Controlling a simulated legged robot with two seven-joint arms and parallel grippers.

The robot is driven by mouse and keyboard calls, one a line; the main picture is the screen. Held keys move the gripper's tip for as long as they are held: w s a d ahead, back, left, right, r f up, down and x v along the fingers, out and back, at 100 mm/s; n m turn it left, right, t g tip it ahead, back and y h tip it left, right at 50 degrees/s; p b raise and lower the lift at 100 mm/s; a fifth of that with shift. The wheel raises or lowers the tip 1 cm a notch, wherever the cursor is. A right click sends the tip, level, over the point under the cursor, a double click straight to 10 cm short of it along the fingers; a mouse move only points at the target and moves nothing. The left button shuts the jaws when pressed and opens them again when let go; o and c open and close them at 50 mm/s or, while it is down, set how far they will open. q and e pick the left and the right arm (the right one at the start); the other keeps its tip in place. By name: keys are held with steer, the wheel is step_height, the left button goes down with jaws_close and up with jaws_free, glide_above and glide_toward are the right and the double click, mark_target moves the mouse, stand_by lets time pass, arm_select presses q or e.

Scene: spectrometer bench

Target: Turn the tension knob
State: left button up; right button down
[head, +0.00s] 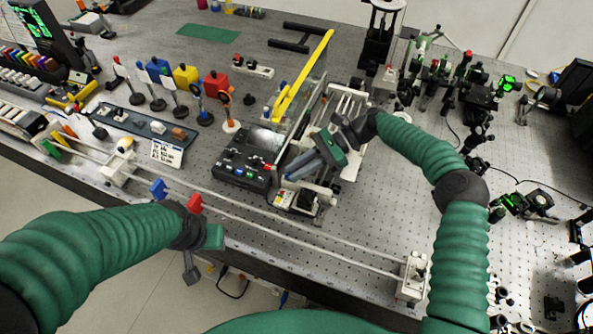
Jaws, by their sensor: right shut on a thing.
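The machine with a black control panel (243,160) and a white slatted frame (346,108) stands near the bench's front middle. My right gripper (296,171) reaches in from the right over the near right part of this machine. Its fingers point left and are shut on a small part there, which I take to be the tension knob; the fingers hide it. My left gripper (203,262) hangs at the front edge of the bench, away from the machine, and I cannot tell how far its jaws are apart.
A yellow-edged clear panel (303,78) rises behind the control panel. Colored posts and a tray (112,118) stand left. Optics mounts crowd the right; the perforated top (395,200) between is clear.

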steer(key=shift+d+f, duration=0.1)
steer(key=shift+f, duration=0.05)
steer(key=c, duration=1.7)
jaws_free()
steer(key=o, duration=0.4)
steer(key=shift+w, duration=0.2)
steer(key=shift+d, duration=0.25)
steer(key=b+v, duration=0.1)
steer(key=v, duration=0.6)
steer(key=shift+w+a+f, duration=0.1)
steer(key=shift+w+f, duration=0.05)
